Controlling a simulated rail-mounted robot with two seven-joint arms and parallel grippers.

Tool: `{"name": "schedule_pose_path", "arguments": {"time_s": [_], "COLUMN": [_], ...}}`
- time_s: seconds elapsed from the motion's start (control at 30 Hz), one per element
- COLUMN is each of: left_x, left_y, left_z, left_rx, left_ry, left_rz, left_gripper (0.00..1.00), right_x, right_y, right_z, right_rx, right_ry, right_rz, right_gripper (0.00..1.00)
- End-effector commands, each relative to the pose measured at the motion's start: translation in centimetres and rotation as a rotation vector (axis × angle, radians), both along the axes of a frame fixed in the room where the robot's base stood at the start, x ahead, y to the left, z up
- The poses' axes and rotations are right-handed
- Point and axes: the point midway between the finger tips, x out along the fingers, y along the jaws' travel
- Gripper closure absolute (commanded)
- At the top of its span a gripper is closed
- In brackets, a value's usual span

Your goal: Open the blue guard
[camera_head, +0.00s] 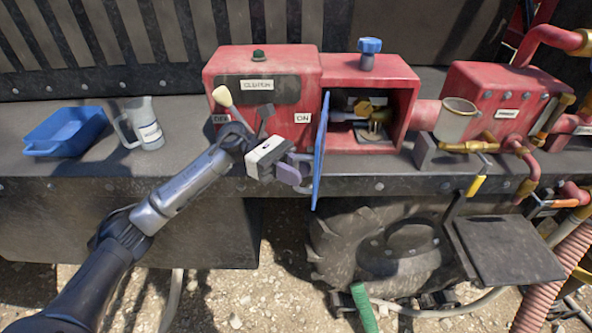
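The blue guard (320,152) is a thin panel, seen almost edge-on. It stands swung out from the red box (392,68), at the left edge of the box's opening. The opening is uncovered and shows brass fittings (372,112) inside. My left gripper (294,166) is just left of the guard, in front of the red clutch housing. Its tips come close to the guard's left face; I cannot tell whether they touch it. The finger gap is too small and angled to read. My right gripper is not in view.
The clutch lever with a cream knob (222,97) stands close behind my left gripper. A blue tray (66,131) and a grey jug (143,122) are on the deck at left. Red pump pipework (500,100) fills the right. A large tyre (380,245) is below.

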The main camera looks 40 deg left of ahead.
Motion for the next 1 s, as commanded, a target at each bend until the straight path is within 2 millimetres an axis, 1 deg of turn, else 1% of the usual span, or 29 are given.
{"name": "schedule_pose_path", "arguments": {"time_s": [0.07, 0.17, 0.5, 0.6, 0.8, 1.0], "left_x": [0.0, 0.0, -0.3, -0.3, -0.4, -0.5], "left_y": [0.1, 0.7, 5.5, 6.5, 7.5, 7.5], "left_z": [-0.1, -0.1, -0.1, -0.1, 0.0, 0.0], "left_rx": [0.0, 0.001, 0.0, 0.001, 0.0, 0.0], "left_ry": [0.001, 0.001, 0.001, 0.001, 0.0, 0.0], "left_rz": [0.001, 0.002, 0.003, 0.002, 0.001, 0.0], "left_gripper": [0.79, 0.79, 0.79, 0.79, 0.79, 0.79], "right_x": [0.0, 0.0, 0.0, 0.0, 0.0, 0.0], "right_y": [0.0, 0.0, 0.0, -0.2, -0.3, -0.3], "right_z": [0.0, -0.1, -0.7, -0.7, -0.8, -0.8], "right_rx": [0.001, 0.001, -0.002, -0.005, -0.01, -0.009], "right_ry": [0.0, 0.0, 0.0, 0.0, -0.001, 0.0], "right_rz": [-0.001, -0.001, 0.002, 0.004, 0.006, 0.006], "right_gripper": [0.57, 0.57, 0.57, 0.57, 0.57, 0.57]}}
